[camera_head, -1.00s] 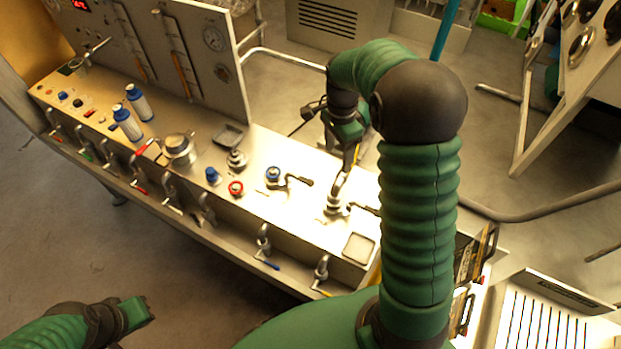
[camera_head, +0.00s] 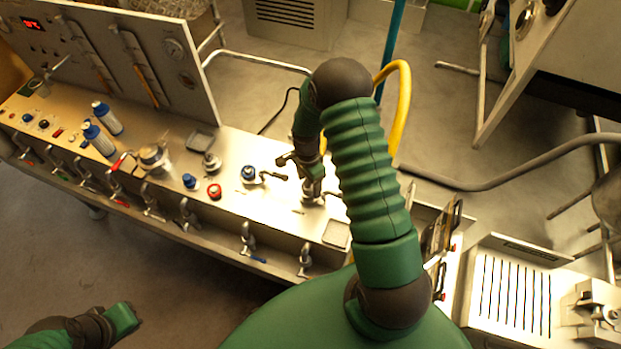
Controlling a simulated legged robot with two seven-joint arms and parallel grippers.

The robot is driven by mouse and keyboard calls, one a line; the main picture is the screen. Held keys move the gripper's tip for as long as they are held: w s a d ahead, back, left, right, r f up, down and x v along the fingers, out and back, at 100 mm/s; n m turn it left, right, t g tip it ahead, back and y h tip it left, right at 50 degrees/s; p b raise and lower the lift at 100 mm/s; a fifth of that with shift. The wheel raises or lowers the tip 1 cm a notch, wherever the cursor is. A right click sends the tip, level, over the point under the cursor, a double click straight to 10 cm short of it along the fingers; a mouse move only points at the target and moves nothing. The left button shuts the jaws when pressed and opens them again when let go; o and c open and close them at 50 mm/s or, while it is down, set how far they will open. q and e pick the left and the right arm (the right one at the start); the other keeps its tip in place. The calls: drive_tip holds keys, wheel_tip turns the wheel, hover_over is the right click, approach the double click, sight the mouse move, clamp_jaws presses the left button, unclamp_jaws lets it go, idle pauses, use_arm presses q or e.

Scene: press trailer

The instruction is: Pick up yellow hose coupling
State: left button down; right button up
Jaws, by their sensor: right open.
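A yellow hose (camera_head: 403,105) arches up behind my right arm, and its lower part is hidden by the arm. A small piece of yellow also shows beside my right wrist. A metal fitting (camera_head: 312,189) stands on the bench top just below my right gripper (camera_head: 303,170). I cannot tell whether this fitting is the end of the yellow hose. My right gripper is open, pointing down at the fitting, close to it; whether they touch is unclear. My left gripper (camera_head: 128,318) is at the lower left, over the floor and away from the bench; its jaws are too unclear to read.
The metal bench (camera_head: 280,210) carries a blue-topped valve (camera_head: 250,174), a red ring fitting (camera_head: 214,190), two blue-white bottles (camera_head: 98,138) and a shallow square tray (camera_head: 337,234). An upright gauge panel (camera_head: 150,60) stands behind. Lever valves line the front. A slatted unit (camera_head: 515,300) is at right.

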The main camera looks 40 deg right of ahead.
drive_tip(key=shift+w+a, duration=0.1)
drive_tip(key=shift+a, duration=0.15)
drive_tip(key=c, duration=0.8)
clamp_jaws()
use_arm(q)
drive_tip(key=shift+a+f, duration=0.1)
drive_tip(key=shift+a, duration=0.15)
use_arm(e)
drive_tip(key=shift+d, duration=0.1)
use_arm(q)
drive_tip(key=shift+d+f, duration=0.1)
use_arm(e)
drive_tip(key=shift+r, duration=0.1)
